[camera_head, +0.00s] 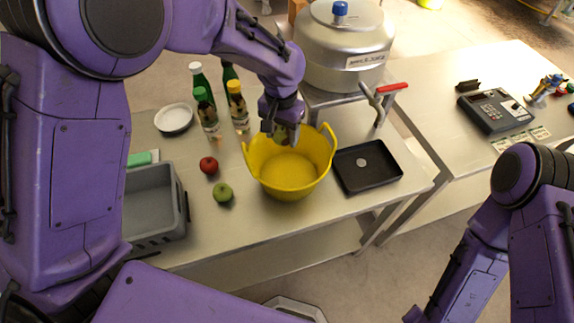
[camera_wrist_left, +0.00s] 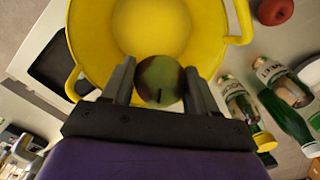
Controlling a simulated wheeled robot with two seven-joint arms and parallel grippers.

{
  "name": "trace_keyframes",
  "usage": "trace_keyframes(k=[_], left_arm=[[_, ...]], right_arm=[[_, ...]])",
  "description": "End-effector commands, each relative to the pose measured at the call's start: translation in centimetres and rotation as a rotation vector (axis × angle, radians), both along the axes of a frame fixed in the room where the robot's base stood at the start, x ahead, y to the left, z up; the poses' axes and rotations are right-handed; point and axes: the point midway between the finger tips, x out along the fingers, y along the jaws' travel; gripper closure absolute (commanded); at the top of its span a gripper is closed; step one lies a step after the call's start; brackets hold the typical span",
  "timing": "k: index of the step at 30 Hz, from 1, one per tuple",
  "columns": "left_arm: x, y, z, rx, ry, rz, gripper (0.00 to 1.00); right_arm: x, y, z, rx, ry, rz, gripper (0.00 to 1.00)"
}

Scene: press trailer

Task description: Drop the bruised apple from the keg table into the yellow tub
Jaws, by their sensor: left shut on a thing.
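The yellow tub (camera_head: 290,172) stands on the steel table, two handles at its rim; it also shows in the left wrist view (camera_wrist_left: 88,38). My left gripper (camera_head: 281,138) is over the tub's back part. In the left wrist view my left gripper (camera_wrist_left: 160,82) is shut on a green apple with a dark brownish patch, the bruised apple (camera_wrist_left: 160,80), with the tub's inside beyond it. In the head view the apple is mostly hidden by the fingers. My right arm shows at the lower right, but its gripper is out of view.
A red apple (camera_head: 208,165) and a green apple (camera_head: 223,192) lie left of the tub. Several bottles (camera_head: 207,112) stand behind them. A black tray (camera_head: 367,167) is right of the tub, a grey bin (camera_head: 153,205) at left, a large metal keg (camera_head: 343,45) behind.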

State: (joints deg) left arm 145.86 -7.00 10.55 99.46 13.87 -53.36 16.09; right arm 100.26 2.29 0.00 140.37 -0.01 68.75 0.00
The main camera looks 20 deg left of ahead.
Motion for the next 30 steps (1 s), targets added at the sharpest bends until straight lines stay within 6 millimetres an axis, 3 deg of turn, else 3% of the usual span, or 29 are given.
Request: trace_keyframes(k=[5,6,8,19,30], left_arm=[[0.0,0.0,0.0,0.001,0.0,0.0,0.73],[0.0,0.0,0.0,0.001,0.0,0.0,0.32],[0.0,0.0,0.0,0.001,0.0,0.0,0.12],[0.1,0.0,0.7,0.001,-0.002,0.0,0.12],[0.1,0.0,8.7,0.0,-0.003,-0.001,0.12]], right_arm=[[0.0,0.0,0.0,0.0,0.0,0.0,0.57],[0.0,0.0,0.0,0.0,0.0,0.0,0.57],[0.0,0.0,0.0,0.0,0.0,0.0,0.57],[0.0,0.0,-0.3,0.0,0.0,0.0,0.57],[0.0,0.0,-1.9,0.0,0.0,0.0,0.57]])
